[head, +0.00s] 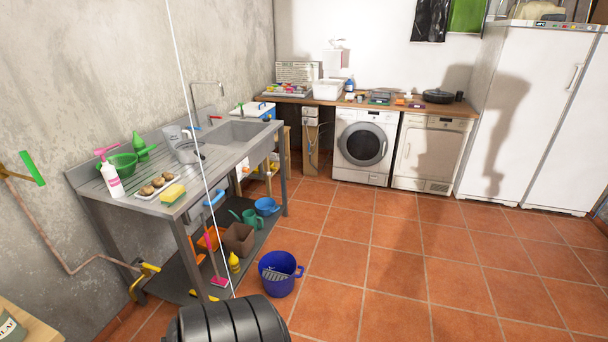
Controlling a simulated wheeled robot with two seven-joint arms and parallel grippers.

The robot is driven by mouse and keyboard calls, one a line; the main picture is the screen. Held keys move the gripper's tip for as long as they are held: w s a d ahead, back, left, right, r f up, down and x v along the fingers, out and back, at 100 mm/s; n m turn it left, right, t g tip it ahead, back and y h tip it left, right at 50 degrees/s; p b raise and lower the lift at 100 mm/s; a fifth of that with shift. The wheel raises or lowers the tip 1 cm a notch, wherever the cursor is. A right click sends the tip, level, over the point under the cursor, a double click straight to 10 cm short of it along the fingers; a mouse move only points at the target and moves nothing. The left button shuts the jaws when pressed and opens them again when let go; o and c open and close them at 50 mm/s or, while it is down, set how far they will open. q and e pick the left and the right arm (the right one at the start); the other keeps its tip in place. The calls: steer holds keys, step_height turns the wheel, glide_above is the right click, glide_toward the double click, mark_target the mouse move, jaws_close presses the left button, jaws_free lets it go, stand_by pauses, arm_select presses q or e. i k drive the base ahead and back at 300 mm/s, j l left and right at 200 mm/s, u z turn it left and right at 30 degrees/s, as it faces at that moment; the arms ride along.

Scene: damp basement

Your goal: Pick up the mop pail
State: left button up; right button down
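The mop pail (279,278) is a dark blue bucket with a grey perforated wringer insert at its top. It stands upright on the tiled floor, just right of the steel sink table's lower shelf. Its side facing me and its rim are in plain view. Neither my left nor my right gripper shows in the head view.
A black ribbed drum-like thing (228,322) is at the bottom edge, in front of the pail. The steel sink table (225,152) is left, its lower shelf holding a brown box (239,239) and other items. The tiled floor (430,265) to the right is clear.

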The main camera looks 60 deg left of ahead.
mark_target(276, 269)
steer(key=i+u, duration=0.3)
steer(key=i, duration=0.15)
steer(key=i+l+u, duration=0.1)
steer(key=i+u, duration=0.25)
steer(key=i+l+u, duration=0.3)
steer(key=i, duration=0.2)
